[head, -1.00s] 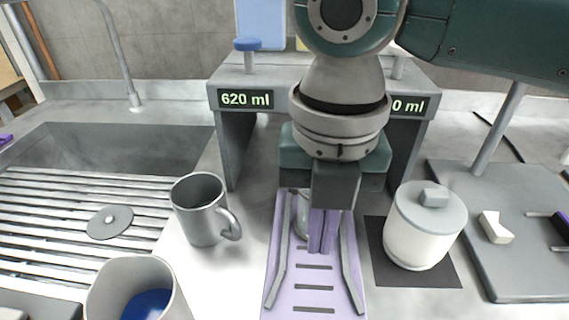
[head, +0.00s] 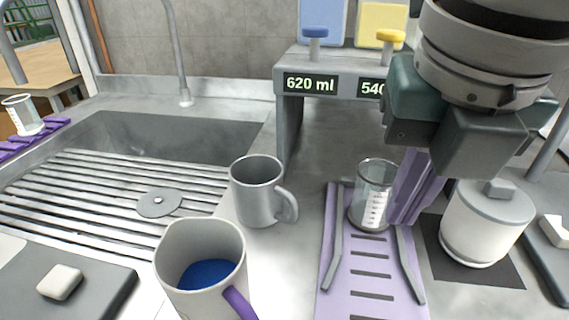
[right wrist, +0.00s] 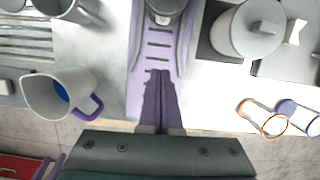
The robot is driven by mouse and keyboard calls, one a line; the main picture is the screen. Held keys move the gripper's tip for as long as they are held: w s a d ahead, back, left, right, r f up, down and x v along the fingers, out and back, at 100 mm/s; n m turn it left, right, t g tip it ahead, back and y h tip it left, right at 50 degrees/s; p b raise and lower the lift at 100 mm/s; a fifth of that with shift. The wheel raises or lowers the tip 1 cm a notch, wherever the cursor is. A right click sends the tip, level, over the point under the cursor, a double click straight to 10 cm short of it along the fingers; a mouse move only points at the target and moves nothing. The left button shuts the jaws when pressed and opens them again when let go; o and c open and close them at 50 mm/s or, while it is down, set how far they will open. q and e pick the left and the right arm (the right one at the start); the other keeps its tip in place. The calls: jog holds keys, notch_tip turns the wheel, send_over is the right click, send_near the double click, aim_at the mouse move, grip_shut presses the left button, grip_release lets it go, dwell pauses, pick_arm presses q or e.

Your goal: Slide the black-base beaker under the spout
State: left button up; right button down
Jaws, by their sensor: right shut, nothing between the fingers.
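A clear beaker (head: 373,195) with a dark base and white markings stands upright on the lilac slotted track (head: 371,293), between its two grey guide rails. It also shows at the top edge of the right wrist view (right wrist: 165,10). My right gripper (head: 408,205) has purple fingers, shut and empty. In the head view they are just right of the beaker; in the right wrist view the fingertips (right wrist: 160,74) lie over the track, short of the beaker. The grey dispenser (head: 290,118) stands behind, with 620 ml and partly hidden 540 displays. Its spouts cannot be made out.
A grey mug (head: 258,192) and a white mug with blue contents (head: 203,262) stand left of the track. A white lidded jar (head: 484,225) is close on the right. Another beaker (head: 22,115) stands far left. Two beakers lie at lower right (right wrist: 262,117) in the right wrist view.

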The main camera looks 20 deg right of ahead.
aim_at(376, 199)
jog(key=b+x, duration=0.2)
jog(key=x, duration=0.7)
jog(key=shift+s, duration=0.1)
jog(key=w+d, duration=0.1)
jog(key=w, duration=0.2)
jog(key=shift+d+r, duration=0.1)
jog(key=shift+d, duration=0.3)
pick_arm(q)
notch_tip(376, 199, down, 2)
jog(key=shift+f, duration=0.25)
pick_arm(e)
jog(key=shift+w+d, duration=0.15)
jog(key=shift+w, duration=0.15)
pick_arm(q)
jog(key=shift+r, duration=0.1)
pick_arm(e)
jog(key=w, duration=0.1)
jog(key=w+d+p, duration=0.1)
jog(key=w, duration=0.1)
jog(key=shift+d+r, duration=0.15)
jog(key=shift+d, duration=0.2)
jog(key=shift+w+d, duration=0.1)
jog(key=shift+w, duration=0.1)
pick_arm(q)
jog(key=shift+w+d+r, duration=0.55)
jog(key=shift+w+r, duration=0.1)
jog(key=shift+w, duration=0.25)
pick_arm(e)
jog(key=shift+s, duration=0.15)
